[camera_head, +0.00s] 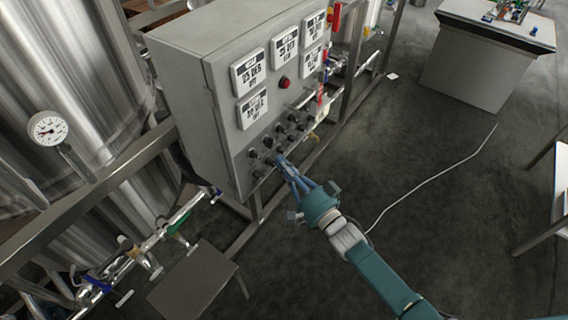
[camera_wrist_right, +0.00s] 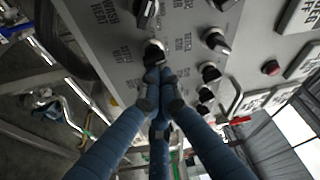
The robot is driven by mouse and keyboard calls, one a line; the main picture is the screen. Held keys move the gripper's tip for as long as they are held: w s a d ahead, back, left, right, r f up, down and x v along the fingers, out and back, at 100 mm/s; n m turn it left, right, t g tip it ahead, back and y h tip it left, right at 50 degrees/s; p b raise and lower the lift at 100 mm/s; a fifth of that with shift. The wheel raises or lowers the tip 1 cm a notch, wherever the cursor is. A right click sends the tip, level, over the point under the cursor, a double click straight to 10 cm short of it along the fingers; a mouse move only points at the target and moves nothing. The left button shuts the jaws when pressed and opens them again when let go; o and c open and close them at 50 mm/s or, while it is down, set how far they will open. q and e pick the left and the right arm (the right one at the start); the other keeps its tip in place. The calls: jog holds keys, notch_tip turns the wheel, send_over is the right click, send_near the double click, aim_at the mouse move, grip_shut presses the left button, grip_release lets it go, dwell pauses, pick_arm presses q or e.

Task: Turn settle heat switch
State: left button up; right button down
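The grey control box (camera_head: 180,70) carries rows of black rotary switches low on its front panel. The labels are too small in the head view to tell which is the settle heat switch. My right gripper (camera_head: 279,160) reaches the lower switches from the right. In the right wrist view its blue fingers (camera_wrist_right: 157,76) are drawn together at a black switch (camera_wrist_right: 153,50) and partly cover its lower side. The fingertips are at or very near this switch; I cannot tell whether they grip it. My left gripper is not in view.
Other black switches (camera_wrist_right: 215,40) sit close beside the fingers. A red button (camera_head: 285,83) and several white displays (camera_head: 285,46) are higher on the panel. Steel tanks (camera_head: 70,80) and valved pipes (camera_head: 150,240) stand at left. The floor (camera_head: 440,200) to the right is mostly clear.

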jog(key=shift+s+a, duration=0.15)
jog(key=shift+a, duration=0.05)
